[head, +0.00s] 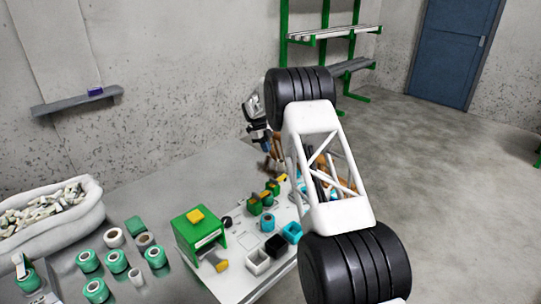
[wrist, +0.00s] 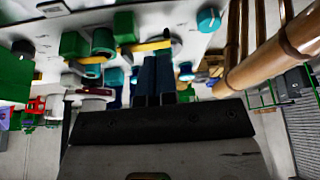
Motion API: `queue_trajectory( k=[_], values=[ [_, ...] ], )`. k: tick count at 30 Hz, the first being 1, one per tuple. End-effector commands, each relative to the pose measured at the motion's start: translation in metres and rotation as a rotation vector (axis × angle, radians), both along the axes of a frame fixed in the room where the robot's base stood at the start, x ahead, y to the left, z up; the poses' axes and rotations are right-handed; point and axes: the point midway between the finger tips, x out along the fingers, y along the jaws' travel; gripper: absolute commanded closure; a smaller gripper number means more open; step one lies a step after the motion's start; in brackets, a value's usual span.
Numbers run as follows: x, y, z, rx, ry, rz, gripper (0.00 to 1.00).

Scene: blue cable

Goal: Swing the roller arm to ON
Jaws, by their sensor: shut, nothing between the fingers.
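Green switch blocks with yellow arms stand on the white panel (head: 232,275); one green block (head: 272,187) has a yellow arm (head: 281,178) close to my gripper (head: 268,165). In the wrist view a yellow arm (wrist: 150,46) with a dark end runs across just past the fingertips of my gripper (wrist: 155,60). I cannot tell whether they touch it. Which yellow arm is the roller arm, and any ON mark, I cannot make out. The dark blue fingers are shut together with nothing between them.
A green box (head: 200,235) with a yellow top, black and teal open bins (head: 258,262), and a teal knob (wrist: 208,20) are on the panel. Several green and white spools (head: 88,260) and a white basket (head: 50,210) stand left. Brown pipes (wrist: 265,65) run close right of my gripper.

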Motion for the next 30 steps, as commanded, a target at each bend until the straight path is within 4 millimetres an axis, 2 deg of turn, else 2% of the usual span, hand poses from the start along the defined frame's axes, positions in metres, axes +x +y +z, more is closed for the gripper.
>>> queue_trajectory(
  k=[8, 21, 30],
  values=[
    [-0.007, -0.008, -0.026, 0.000, 0.001, 0.000, 1.00],
    [-0.022, -0.028, -0.088, -0.001, 0.002, 0.000, 1.00],
    [-0.042, -0.053, -0.087, 0.000, 0.000, 0.000, 1.00]
  ],
)
